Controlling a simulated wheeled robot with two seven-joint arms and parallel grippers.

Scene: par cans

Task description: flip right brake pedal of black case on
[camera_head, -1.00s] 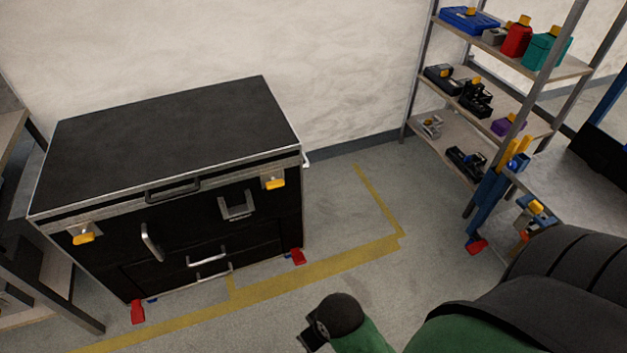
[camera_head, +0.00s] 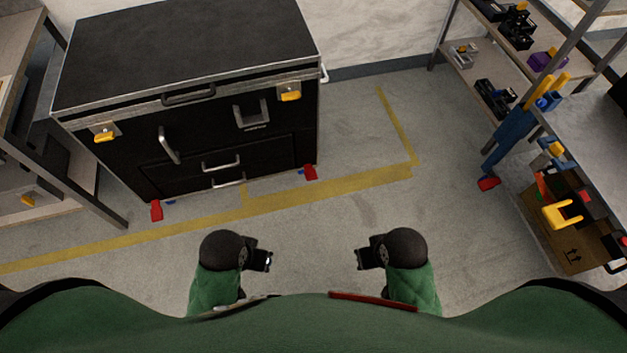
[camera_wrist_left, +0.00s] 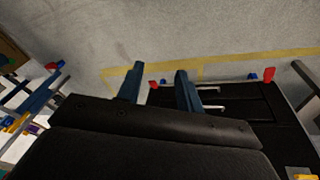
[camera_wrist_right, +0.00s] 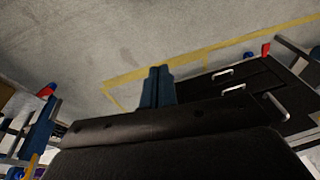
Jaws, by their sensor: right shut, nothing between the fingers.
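The black case (camera_head: 230,130) stands against the wall at the left of the head view, with yellow latches and silver handles on its front. Its right brake pedal (camera_head: 310,172) is red, low at the case's right front corner, beside a small blue part. The left brake pedal (camera_head: 156,210) is also red. My left gripper (camera_head: 268,261) and right gripper (camera_head: 360,259) are in front of my body, well short of the case. In the left wrist view the fingers (camera_wrist_left: 160,82) are apart and empty. In the right wrist view the fingers (camera_wrist_right: 158,85) are together with nothing between them.
Yellow floor tape (camera_head: 330,187) runs in front of the case. A shelf rack (camera_head: 480,75) stands at the right back, with a workbench (camera_head: 590,140) and cardboard box (camera_head: 568,235) at right. Another bench (camera_head: 35,95) stands left of the case. The floor between is clear.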

